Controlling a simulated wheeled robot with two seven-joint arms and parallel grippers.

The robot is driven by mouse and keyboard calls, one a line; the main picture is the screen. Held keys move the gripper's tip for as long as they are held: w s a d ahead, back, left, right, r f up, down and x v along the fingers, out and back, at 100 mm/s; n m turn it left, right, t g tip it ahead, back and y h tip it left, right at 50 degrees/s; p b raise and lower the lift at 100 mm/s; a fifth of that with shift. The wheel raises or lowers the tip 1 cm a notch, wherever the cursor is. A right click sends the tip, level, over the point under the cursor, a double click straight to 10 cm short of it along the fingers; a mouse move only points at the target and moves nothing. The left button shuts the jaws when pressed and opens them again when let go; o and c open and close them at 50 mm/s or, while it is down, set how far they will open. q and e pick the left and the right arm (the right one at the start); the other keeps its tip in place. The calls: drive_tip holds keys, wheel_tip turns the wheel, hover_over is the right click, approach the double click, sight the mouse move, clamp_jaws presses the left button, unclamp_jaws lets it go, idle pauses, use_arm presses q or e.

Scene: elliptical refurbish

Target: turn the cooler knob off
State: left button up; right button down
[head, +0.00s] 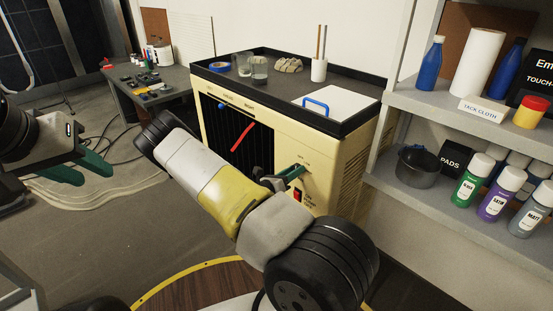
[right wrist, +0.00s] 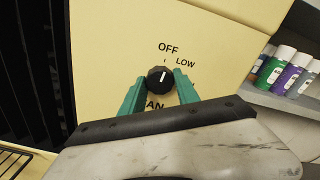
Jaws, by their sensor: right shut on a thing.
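The cooler (head: 328,150) is a cream cabinet with a dark grille on its front. Its round black knob (right wrist: 159,79) shows in the right wrist view, with printed OFF above it, LOW at upper right and FAN below. The white pointer line on the knob slants up and to the right. My right gripper (right wrist: 160,92) has its green fingers on either side of the knob, shut on it. In the head view my right gripper (head: 291,178) is at the cooler's front, and its fingers hide the knob. My left gripper (head: 85,168) is open and empty at the left, away from the cooler.
A red rocker switch (head: 297,196) is below the knob. The cooler's top tray (head: 345,126) holds jars, a brush cup and a white board. Shelves (head: 400,180) with spray cans (head: 470,181) stand close on the right. A hose lies on the floor at left.

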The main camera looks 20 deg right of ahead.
drive_tip(key=shift+n, duration=0.6)
drive_tip(key=c, duration=0.9)
unclamp_jaws()
drive_tip(key=shift+a, duration=0.15)
drive_tip(key=v, duration=0.7)
drive_tip(key=shift+s+a, duration=0.15)
drive_tip(key=shift+a, duration=0.1)
